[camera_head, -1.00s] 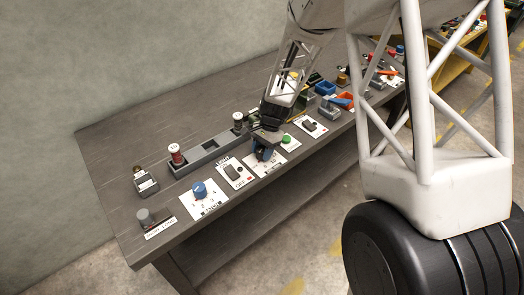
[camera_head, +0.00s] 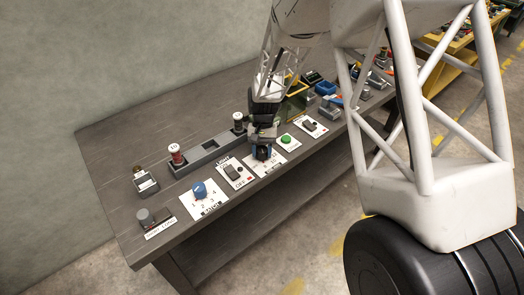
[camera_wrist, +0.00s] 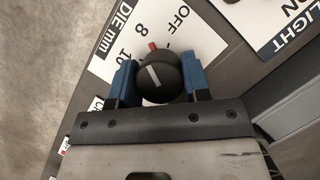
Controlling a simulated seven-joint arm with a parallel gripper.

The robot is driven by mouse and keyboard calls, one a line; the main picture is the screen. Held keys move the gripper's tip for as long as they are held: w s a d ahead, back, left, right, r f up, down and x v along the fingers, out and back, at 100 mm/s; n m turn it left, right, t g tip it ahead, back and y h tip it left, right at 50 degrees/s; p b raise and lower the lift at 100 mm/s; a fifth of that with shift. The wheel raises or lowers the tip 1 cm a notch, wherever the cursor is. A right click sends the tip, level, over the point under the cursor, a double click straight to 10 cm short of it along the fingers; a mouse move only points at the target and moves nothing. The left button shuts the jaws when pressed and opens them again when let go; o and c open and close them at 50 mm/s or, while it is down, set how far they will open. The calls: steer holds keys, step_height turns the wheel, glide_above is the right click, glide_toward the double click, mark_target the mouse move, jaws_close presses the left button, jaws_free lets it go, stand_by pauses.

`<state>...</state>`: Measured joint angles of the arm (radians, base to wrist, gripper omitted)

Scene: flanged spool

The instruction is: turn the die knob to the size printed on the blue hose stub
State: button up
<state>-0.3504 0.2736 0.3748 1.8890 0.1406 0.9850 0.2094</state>
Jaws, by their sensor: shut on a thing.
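My gripper (camera_head: 262,153) is down at the die plate on the bench, and its blue fingers also show in the wrist view (camera_wrist: 156,80). They are shut on the die knob (camera_wrist: 158,88), one on each side. The knob is black with a white line and a red mark at its far edge. The red mark points up and slightly left in the wrist view, toward the gap between "8" and "OFF"; the exact setting is unclear. The white die plate (camera_wrist: 105,62) reads "DIE mm", "OFF", "8" and "10"; other marks are partly hidden. I cannot make out the blue hose stub.
Left of the die plate are a light switch plate (camera_head: 235,173) and a blue numbered knob (camera_head: 199,188). A green button (camera_head: 286,139) is to the right. A grey rack (camera_head: 203,155) with spools stands behind. The bench's left back is clear.

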steer(key=shift+n, duration=0.6)
steer(key=o, duration=0.9)
steer(key=shift+v, duration=3.9)
steer(key=shift+a, duration=0.15)
